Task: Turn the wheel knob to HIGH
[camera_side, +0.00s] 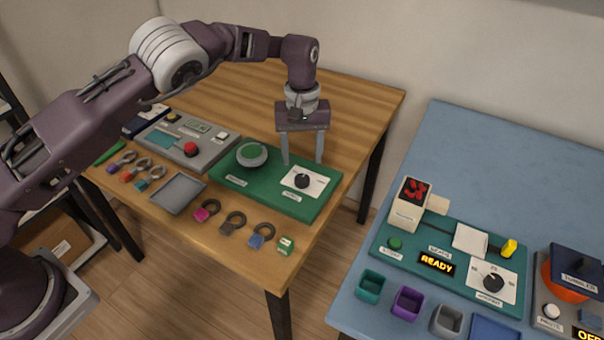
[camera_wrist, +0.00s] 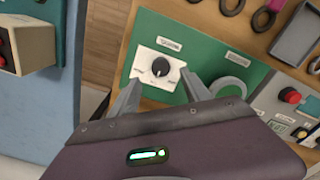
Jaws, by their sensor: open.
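A black knob (camera_side: 302,181) sits on a white dial plate on the green board (camera_side: 245,187) on the wooden table. It also shows in the wrist view as a black knob (camera_wrist: 160,67). A small label stands beside the plate, too blurred to read surely. The dial markings are too small to read, so I cannot tell the knob's setting. My gripper (camera_side: 302,162) points down over the plate with its fingers apart and nothing between them. In the wrist view the fingertips (camera_wrist: 160,79) lie either side of the knob, seemingly not touching it.
A round grey-green wheel (camera_side: 252,154) stands left of the knob. A grey box with a red button (camera_side: 190,149) lies further left. Several padlock-like rings lie along the front edge. A second black knob (camera_side: 493,283) is on the separate blue table (camera_side: 470,145), beside a READY display (camera_side: 436,263).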

